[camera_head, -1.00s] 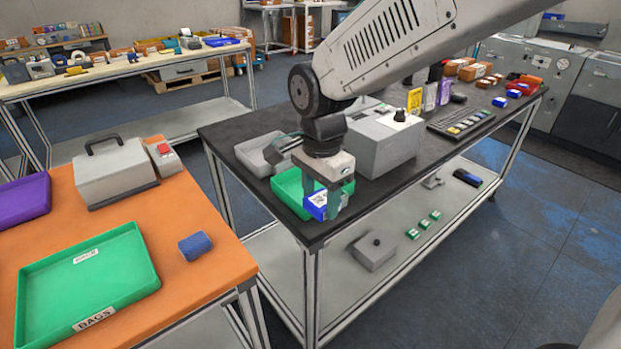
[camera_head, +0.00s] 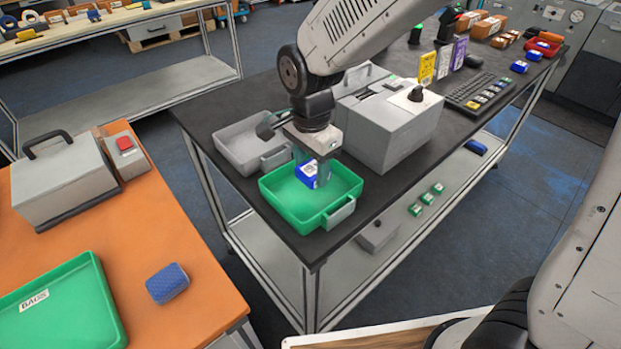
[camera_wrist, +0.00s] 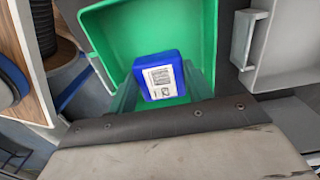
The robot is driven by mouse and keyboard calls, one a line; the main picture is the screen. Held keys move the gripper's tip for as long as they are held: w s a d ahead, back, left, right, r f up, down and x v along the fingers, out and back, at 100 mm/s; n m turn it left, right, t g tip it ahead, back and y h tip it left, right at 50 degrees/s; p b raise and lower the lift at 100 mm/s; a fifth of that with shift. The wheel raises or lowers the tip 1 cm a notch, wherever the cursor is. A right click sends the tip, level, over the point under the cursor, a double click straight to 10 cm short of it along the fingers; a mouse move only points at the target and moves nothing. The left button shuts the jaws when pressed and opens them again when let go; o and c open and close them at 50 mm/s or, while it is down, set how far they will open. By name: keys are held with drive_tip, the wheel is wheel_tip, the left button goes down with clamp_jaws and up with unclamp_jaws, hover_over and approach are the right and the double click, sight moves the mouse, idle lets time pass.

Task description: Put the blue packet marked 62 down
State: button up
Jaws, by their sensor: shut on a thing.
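The blue packet (camera_head: 306,175) with a white label is between the fingers of my gripper (camera_head: 312,172). It also shows in the wrist view (camera_wrist: 160,78), where the label faces the camera; the number on it is too small to read. My gripper is shut on the packet and points down over the green tray (camera_head: 338,180) on the dark table. In the wrist view the green tray's wall (camera_wrist: 100,35) shows beyond the packet. I cannot tell whether the packet touches the tray floor.
A grey tray (camera_head: 228,140) stands left of the green one, and a grey box machine (camera_head: 395,130) stands behind to the right. The orange table (camera_head: 200,300) at left holds a blue item (camera_head: 167,284), a green BAGS tray (camera_head: 95,290) and a grey case (camera_head: 60,185).

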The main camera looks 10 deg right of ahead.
sight(311, 181)
drive_tip(key=shift+f, duration=2.1)
drive_tip(key=o, duration=1.2)
drive_tip(key=shift+f, duration=0.15)
drive_tip(key=shift+c, duration=0.2)
wheel_tip(311, 181, up, 12)
drive_tip(key=shift+f, duration=0.15)
drive_tip(key=shift+r, duration=0.35)
